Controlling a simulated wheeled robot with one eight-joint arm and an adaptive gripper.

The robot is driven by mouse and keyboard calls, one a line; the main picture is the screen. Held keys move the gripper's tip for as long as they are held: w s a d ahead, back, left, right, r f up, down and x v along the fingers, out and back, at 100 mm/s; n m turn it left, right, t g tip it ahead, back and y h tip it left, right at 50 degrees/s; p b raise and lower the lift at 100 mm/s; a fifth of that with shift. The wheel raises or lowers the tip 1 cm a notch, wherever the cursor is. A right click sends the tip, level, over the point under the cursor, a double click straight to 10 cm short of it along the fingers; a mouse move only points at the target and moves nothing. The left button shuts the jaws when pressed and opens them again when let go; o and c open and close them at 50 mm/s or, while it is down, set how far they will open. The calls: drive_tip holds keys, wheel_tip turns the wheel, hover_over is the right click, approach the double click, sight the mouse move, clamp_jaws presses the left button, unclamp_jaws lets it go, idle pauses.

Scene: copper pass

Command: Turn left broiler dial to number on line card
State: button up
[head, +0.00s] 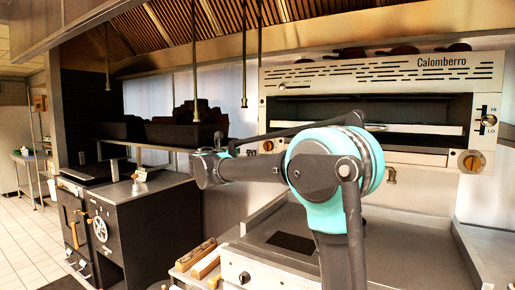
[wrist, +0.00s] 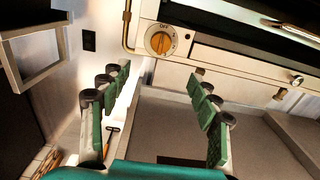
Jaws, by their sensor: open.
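The Calomberro broiler (head: 375,75) hangs on the back wall. Its left dial (wrist: 158,42), orange on a pale round plate, shows at the top of the wrist view, with OFF lettered above it; its grip looks roughly upright. The left dial also shows in the head view (head: 267,146), partly behind my arm. My gripper (wrist: 160,78) is open and empty, its green-padded fingers spread below the dial and apart from it. In the head view my arm hides the gripper. I cannot make out a line card with a readable number.
A second orange dial (head: 472,161) sits at the broiler's right end, below a HI/LO lever (head: 489,120). A steel counter (head: 410,240) lies under the broiler. A black stove (head: 105,220) stands at left. A brass pipe (wrist: 127,25) runs left of the left dial.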

drive_tip(key=x, duration=1.7)
drive_tip(key=shift+d, duration=0.15)
drive_tip(key=shift+f, duration=0.1)
drive_tip(key=c, duration=1.2)
drive_tip(key=shift+o, duration=0.2)
drive_tip(key=shift+m, duration=9.9)
